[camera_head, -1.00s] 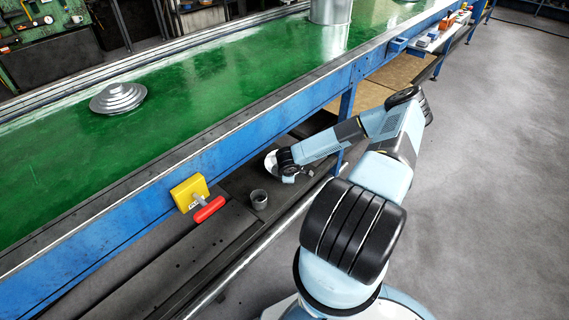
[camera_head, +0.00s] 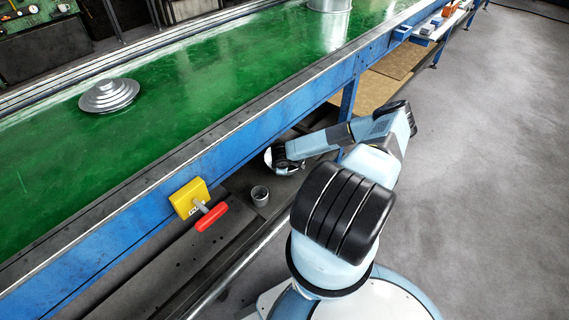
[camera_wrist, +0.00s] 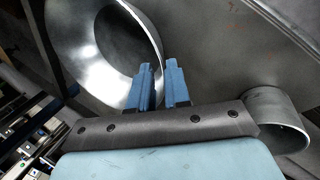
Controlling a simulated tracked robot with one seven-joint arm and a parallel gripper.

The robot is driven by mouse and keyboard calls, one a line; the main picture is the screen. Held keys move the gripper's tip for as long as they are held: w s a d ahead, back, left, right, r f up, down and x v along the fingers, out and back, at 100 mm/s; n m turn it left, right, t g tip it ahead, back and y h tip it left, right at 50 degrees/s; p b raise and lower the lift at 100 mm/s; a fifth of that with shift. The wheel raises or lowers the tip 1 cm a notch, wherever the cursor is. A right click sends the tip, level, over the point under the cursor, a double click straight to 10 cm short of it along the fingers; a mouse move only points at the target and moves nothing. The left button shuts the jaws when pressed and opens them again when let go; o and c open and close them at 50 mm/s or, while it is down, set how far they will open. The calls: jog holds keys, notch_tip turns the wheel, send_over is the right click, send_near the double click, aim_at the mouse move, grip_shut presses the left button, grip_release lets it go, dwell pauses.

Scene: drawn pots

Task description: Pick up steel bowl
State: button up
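The steel bowl (camera_wrist: 88,50) fills the upper left of the wrist view, a wide shiny metal bowl with its opening towards the camera. Its right rim runs close to my gripper's fingertips. My gripper (camera_wrist: 158,68) shows two blue fingers standing a little apart with a narrow gap. Whether the rim lies between them or behind them is hard to tell. In the head view a sliver of the bowl (camera_head: 269,157) shows on the low shelf beside my arm's end; my arm hides the rest and the fingers.
A small grey cup (camera_head: 260,196) stands on the shelf near the bowl; it also shows in the wrist view (camera_wrist: 278,118). The green-topped bench (camera_head: 215,90) with its blue edge overhangs the shelf. A yellow box with a red handle (camera_head: 189,197) sticks out from that edge.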

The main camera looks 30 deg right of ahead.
jog(key=shift+x, duration=3.25)
jog(key=shift+w, duration=0.1)
jog(key=shift+c, duration=0.3)
grip_shut()
